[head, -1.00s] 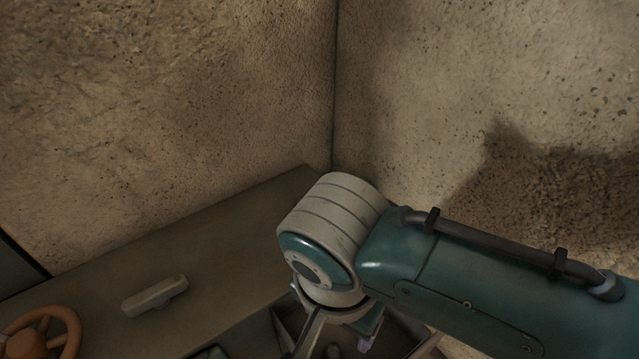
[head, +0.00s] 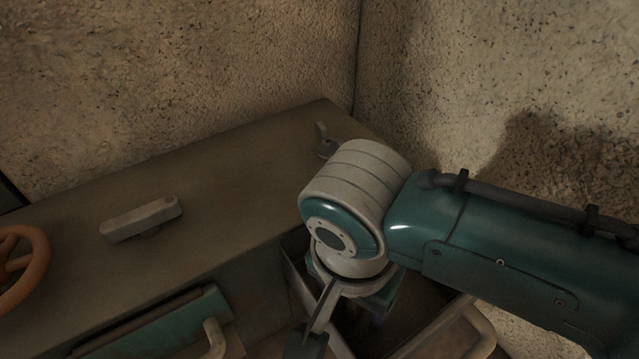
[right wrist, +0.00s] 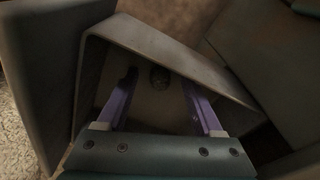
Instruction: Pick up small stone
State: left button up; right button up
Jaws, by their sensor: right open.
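A small dark, rounded stone (right wrist: 160,76) lies on the floor of an open drawer (head: 438,338). It shows in the right wrist view and is hidden behind my arm in the head view. My right gripper (right wrist: 159,88) has its two purple fingers apart and reaches into the drawer. In the right wrist view the stone lies between and a little beyond the fingers, apart from both. I cannot tell the height of the fingertips above the drawer floor. My left gripper is not in view.
The drawer's walls (right wrist: 180,50) rise close around the fingers. A workbench (head: 230,190) fills the left, with a grey handle-like part (head: 141,218), an orange wheel (head: 20,262) and a small lever (head: 326,142). A teal drawer front (head: 165,332) is below. Rough walls stand behind.

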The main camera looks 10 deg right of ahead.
jog(key=shift+d, duration=0.1)
grip_shut()
dwell(0.4)
